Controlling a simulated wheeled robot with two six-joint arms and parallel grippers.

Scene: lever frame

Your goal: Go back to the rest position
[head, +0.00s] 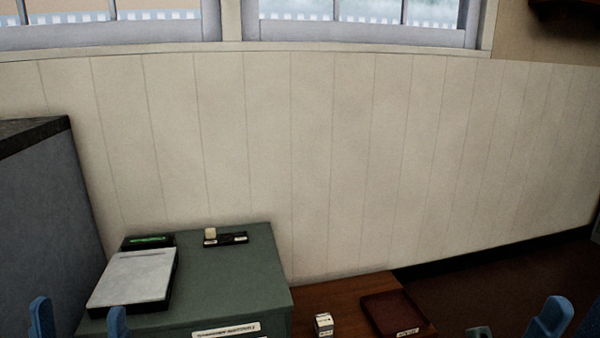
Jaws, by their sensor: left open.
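My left gripper (79,321) is at the bottom left edge of the head view. Its two blue fingertips stand apart with nothing seen between them, in front of the green cabinet (225,285). My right gripper (569,323) shows only partly at the bottom right corner as blue pieces cut by the frame edge. Its opening cannot be judged. No lever shows in this view.
The green cabinet bears a white-topped box (133,277), a dark item with green (148,241) and a small black item with a pale block (225,238). A lower wooden surface (345,287) holds a small white box (323,323) and a reddish-brown tray (391,311). A grey partition (45,215) stands left.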

